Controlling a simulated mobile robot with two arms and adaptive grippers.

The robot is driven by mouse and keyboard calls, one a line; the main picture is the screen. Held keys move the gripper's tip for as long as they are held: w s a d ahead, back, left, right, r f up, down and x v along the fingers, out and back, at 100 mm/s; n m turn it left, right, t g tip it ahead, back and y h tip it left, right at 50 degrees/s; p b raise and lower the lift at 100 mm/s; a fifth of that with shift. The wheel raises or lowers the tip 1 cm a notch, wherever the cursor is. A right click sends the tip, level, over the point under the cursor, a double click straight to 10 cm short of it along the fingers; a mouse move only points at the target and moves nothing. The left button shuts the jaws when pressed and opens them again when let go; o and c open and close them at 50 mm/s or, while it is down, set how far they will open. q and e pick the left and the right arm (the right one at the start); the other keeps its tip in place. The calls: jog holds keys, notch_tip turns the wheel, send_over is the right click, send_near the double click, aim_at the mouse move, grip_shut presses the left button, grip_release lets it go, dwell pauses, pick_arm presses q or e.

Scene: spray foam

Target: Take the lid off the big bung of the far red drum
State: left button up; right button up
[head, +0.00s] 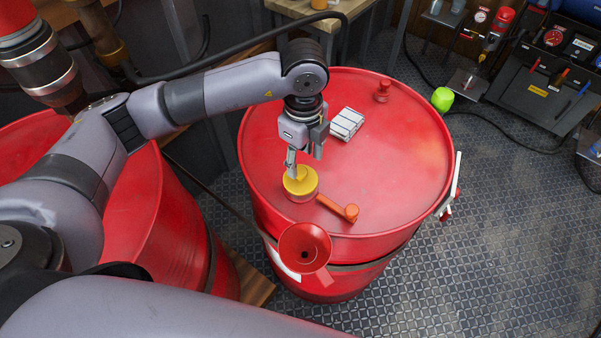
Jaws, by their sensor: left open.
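The far red drum (400,170) stands upright in the middle of the head view. A round yellow lid (301,181) sits on its big bung, near the drum top's front left edge. A red ring of the bung shows just under the lid. My left gripper (304,163) points down directly over the lid, with its fingers apart. One fingertip overlaps the lid's back edge in the picture; I cannot tell whether it touches. A small red bung (383,90) stands at the drum top's far side. My right gripper is out of view.
On the drum top lie an orange-handled tool (338,208), close right of the lid, and a white block-like bundle (347,124). A red funnel (305,248) is at the drum's front edge. A nearer red drum (160,220) stands at left. The drum top's right side is clear.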

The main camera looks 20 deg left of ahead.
aim_at(301, 170)
pick_arm(q)
jog(key=shift+a+f+p, duration=0.1)
jog(key=shift+f+p, duration=0.35)
jog(key=shift+f, duration=0.2)
notch_tip(301, 170, down, 4)
jog(key=shift+a+r+p, duration=0.15)
jog(key=shift+r+p, duration=0.05)
jog(key=shift+p, duration=0.45)
jog(key=shift+f, duration=0.3)
jog(key=shift+c, duration=0.4)
jog(key=c, duration=0.8)
grip_shut()
